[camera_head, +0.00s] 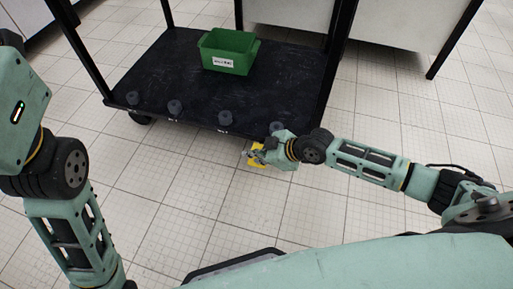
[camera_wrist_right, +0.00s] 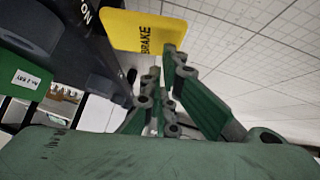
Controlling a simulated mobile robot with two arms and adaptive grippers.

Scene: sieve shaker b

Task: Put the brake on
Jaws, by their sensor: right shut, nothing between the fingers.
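The yellow brake plate (camera_head: 257,161) sits low at the near right corner of the black cart, next to the floor. In the right wrist view, the brake plate (camera_wrist_right: 150,34) shows the word BRAKE and lies just beyond my fingertips. My right gripper (camera_head: 259,150) is at the plate, its fingers shut with nothing between them. It also shows in the right wrist view (camera_wrist_right: 164,62), with the fingertips close to the plate's edge; I cannot tell whether they touch. My left arm is at the left, but its gripper is out of view.
The black cart deck (camera_head: 180,75) carries a green bin (camera_head: 229,50) with a white label and several dark grey round pieces along its front edge. Black cart posts rise at the corners. White cabinets stand behind. The tiled floor in front is clear.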

